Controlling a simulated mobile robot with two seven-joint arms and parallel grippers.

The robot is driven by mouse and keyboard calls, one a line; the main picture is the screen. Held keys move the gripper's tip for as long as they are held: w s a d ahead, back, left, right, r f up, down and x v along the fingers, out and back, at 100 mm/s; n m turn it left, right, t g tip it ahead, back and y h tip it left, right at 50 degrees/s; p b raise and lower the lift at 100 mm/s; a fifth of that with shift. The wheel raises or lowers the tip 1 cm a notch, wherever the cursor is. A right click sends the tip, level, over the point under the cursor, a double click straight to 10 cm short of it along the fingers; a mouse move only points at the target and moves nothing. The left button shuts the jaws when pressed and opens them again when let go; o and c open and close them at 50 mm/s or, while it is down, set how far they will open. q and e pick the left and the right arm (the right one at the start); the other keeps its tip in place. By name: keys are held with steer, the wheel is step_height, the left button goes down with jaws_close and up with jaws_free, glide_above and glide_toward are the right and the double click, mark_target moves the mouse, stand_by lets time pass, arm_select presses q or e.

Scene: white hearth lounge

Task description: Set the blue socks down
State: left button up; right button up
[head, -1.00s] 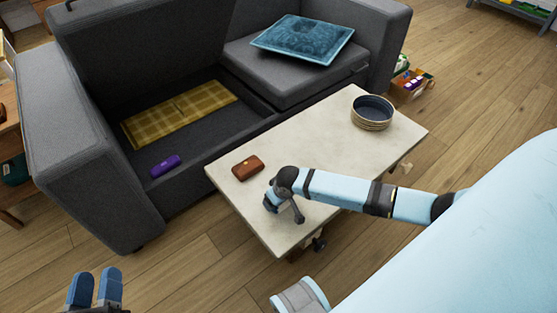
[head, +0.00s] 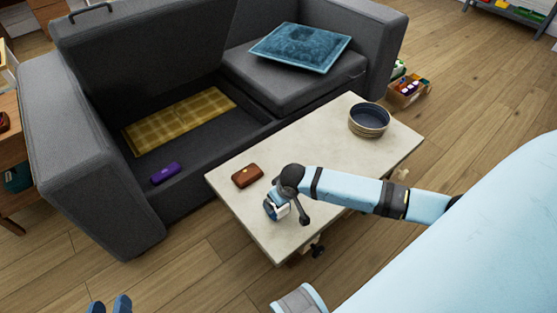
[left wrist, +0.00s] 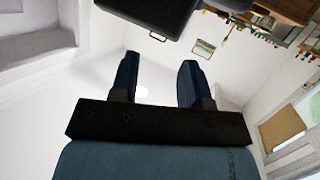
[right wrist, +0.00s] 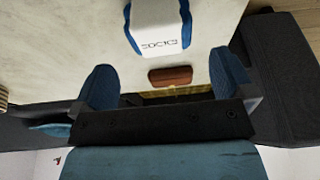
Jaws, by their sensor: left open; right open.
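The blue socks (right wrist: 165,30) show in the right wrist view as a blue bundle with a wide white band printed with dark letters. They lie on the pale table (head: 330,150), just past the fingertips of my right gripper (right wrist: 163,75), which is open with nothing between its fingers. In the head view the socks (head: 281,211) are mostly hidden by my right gripper at the table's near left end. My left gripper (head: 110,304) is open and empty at the bottom edge of the head view; its parted fingers also show in the left wrist view (left wrist: 158,75).
A brown case (head: 247,175) lies on the table beside my right gripper, and a round dark-blue container (head: 369,119) stands at the far end. The grey sofa (head: 100,160) behind has an open compartment holding a yellow plaid cloth (head: 180,118) and a purple case (head: 165,173).

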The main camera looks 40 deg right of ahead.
arm_select(q)
steer(key=f, duration=0.1)
steer(key=a+f+g, duration=0.1)
steer(key=s+f+y+p, duration=0.1)
steer(key=shift+s+a+g, duration=0.1)
steer(key=shift+a+g, duration=0.2)
arm_select(e)
steer(key=v, duration=0.4)
steer(key=shift+s+r, duration=0.1)
steer(key=shift+r, duration=0.3)
arm_select(q)
steer(key=shift+r, duration=0.1)
